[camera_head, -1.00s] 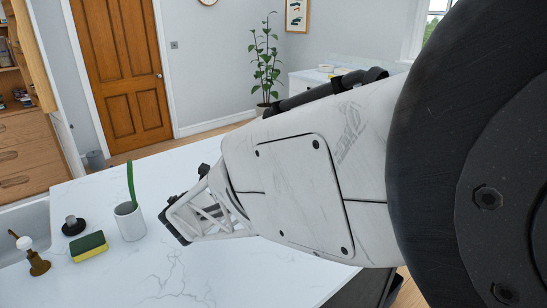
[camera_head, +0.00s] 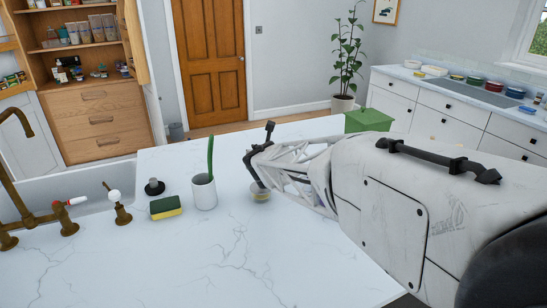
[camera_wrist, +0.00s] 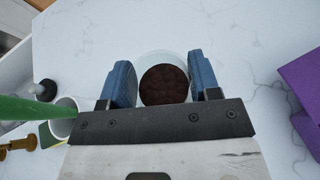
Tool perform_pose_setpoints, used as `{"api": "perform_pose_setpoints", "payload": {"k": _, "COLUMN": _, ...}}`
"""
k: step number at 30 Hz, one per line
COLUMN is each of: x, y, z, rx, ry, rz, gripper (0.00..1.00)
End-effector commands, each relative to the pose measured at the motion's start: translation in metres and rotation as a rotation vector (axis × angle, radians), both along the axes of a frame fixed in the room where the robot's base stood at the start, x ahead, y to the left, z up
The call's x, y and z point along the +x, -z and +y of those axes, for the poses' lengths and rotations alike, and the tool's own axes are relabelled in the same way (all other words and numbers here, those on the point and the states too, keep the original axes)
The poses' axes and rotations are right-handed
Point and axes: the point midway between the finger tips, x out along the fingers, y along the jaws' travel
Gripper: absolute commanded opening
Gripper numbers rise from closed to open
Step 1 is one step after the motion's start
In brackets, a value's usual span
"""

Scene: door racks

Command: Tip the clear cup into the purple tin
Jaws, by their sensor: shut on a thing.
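The clear cup (camera_wrist: 163,57) is in the wrist view between my gripper's blue fingers, with dark brown contents (camera_wrist: 165,85) in it. My gripper (camera_wrist: 165,78) is shut on the cup, with one finger on each side. In the head view my gripper (camera_head: 262,172) is low over the white counter, and part of the cup (camera_head: 260,194) shows beneath it. The cup looks upright; I cannot tell whether it touches the counter. A purple tin (camera_wrist: 302,88) is partly visible at the right edge of the wrist view. I do not see it in the head view.
A white holder (camera_head: 204,193) with a green-handled tool stands left of my gripper, with a sponge (camera_head: 165,208), a dark stopper and the sink beyond. A green box (camera_head: 368,120) is behind my arm. The marbled counter (camera_head: 230,255) is clear in front.

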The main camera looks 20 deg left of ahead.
Motion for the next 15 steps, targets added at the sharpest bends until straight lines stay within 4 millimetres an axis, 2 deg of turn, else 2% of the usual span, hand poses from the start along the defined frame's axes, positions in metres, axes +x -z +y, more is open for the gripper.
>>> {"api": "perform_pose_setpoints", "payload": {"k": 8, "x": 0.022, "y": 0.0, "z": -0.026, "rx": 0.004, "ry": 0.085, "rz": 0.007, "gripper": 0.3}}
{"api": "perform_pose_setpoints", "payload": {"k": 15, "x": 0.041, "y": 0.006, "z": -0.062, "rx": 0.008, "ry": 0.216, "rz": 0.013, "gripper": 0.3}}
